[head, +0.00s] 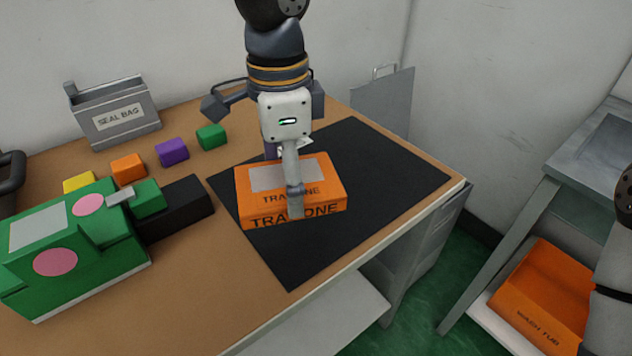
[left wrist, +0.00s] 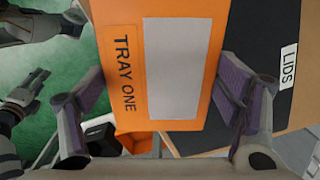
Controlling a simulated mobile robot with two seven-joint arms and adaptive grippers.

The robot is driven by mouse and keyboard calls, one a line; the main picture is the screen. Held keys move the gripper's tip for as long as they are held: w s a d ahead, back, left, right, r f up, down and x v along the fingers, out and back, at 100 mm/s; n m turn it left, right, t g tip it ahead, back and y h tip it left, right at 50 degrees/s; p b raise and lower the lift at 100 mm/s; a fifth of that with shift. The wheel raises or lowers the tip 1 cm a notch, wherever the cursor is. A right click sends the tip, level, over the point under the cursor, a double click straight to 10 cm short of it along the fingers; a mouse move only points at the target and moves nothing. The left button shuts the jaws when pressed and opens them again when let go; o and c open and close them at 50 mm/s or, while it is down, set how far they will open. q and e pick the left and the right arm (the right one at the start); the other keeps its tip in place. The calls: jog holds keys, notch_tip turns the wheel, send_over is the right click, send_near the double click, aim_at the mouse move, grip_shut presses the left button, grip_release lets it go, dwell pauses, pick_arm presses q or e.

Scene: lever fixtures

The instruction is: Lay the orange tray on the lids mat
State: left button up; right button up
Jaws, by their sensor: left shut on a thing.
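The orange tray (head: 330,187), a box shape marked TRAY ONE with a grey panel on top, is over the black mat (head: 375,165) in the head view. My left gripper (head: 294,192) comes down from above and is shut on the tray. In the left wrist view the tray (left wrist: 180,65) sits between the two fingers. A LIDS label (left wrist: 287,65) lies on the mat beside it there. Whether the tray touches the mat is hard to tell. Jointed parts at the left of the wrist view seem to be my right gripper (left wrist: 40,60); its state is unclear.
A green machine (head: 75,245) with pink discs stands left of the mat. Yellow, orange, purple and green blocks (head: 172,152) line up behind it, near a SEAL BAG holder (head: 115,113). An orange wash tub (head: 540,295) is low at right. The mat's right part is bare.

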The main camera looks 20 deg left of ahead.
pick_arm(q)
jog(key=w+f, duration=0.2)
jog(key=w+f+b, duration=0.1)
jog(key=w+f, duration=0.1)
jog(key=w+d+f+b, duration=0.1)
jog(key=w+f, duration=0.2)
jog(key=f, duration=0.3)
jog(key=shift+w+f, duration=0.15)
jog(key=shift+w, duration=0.2)
pick_arm(e)
jog(key=shift+g, duration=0.7)
jog(key=s+f, duration=0.2)
jog(key=f, duration=0.1)
jog(key=shift+s, duration=0.4)
pick_arm(q)
jog(key=o, duration=1.2)
jog(key=shift+f, duration=0.1)
jog(key=shift+o, duration=0.2)
notch_tip(320, 180, up, 12)
pick_arm(e)
jog(key=shift+w+r, duration=0.35)
jog(key=shift+r, duration=0.05)
